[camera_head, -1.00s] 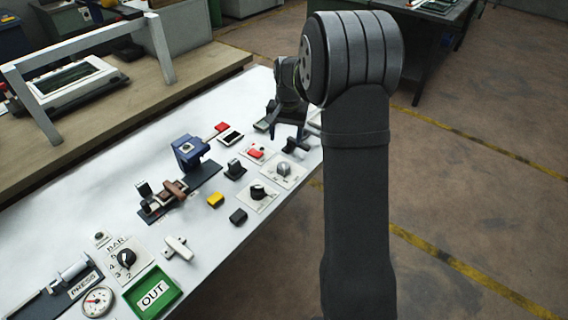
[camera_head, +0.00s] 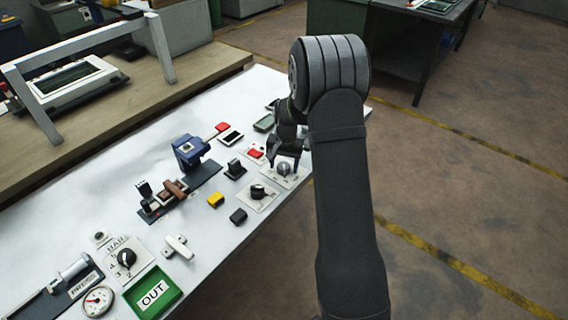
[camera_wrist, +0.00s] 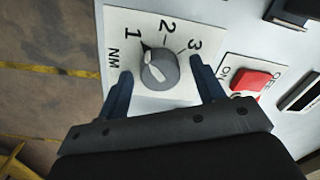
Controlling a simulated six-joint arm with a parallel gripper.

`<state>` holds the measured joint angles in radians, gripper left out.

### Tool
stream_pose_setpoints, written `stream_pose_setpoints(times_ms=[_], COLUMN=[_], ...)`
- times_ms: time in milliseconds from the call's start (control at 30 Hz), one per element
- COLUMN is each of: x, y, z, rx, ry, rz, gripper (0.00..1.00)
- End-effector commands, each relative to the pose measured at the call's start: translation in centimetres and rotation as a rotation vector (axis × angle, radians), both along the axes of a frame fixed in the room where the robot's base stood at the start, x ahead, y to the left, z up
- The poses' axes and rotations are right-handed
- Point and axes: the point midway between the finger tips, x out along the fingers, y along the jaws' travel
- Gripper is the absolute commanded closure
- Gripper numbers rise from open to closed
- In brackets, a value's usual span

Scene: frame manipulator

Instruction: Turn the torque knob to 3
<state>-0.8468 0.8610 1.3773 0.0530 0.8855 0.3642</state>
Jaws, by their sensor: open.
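The torque knob (camera_wrist: 160,70) is a round grey dial on a white plate (camera_wrist: 118,22) marked NM with 1, 2 and 3. Its pointer mark faces toward the 1. In the head view the knob (camera_head: 284,170) sits near the right edge of the white table. My gripper (camera_wrist: 163,82) is open, with one dark finger on each side of the knob in the wrist view. I cannot tell whether the fingers touch it. In the head view my gripper (camera_head: 286,160) is just above the knob, partly hiding its plate.
A red switch (camera_wrist: 252,80) on an ON/OFF plate is close to the right finger in the wrist view. In the head view, a black knob on a BAR plate (camera_head: 127,258), another black knob (camera_head: 258,191) and a blue vise (camera_head: 190,150) stand farther left.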

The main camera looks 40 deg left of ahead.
Motion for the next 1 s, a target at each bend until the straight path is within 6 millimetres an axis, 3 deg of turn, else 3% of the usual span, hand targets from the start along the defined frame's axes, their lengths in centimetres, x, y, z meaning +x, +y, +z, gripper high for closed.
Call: stream_pose_setpoints(times_ms=[33,267,667,1000], x=[0.00,0.00,-0.01,-0.05], y=[0.00,0.00,0.03,0.03], z=[0.01,0.03,0.04,0.04], rx=[0.000,0.000,0.000,-0.001], ry=[0.000,0.000,0.000,0.000], rz=[0.000,0.000,-0.072,-0.336], gripper=[0.40,0.83,0.83,0.83])
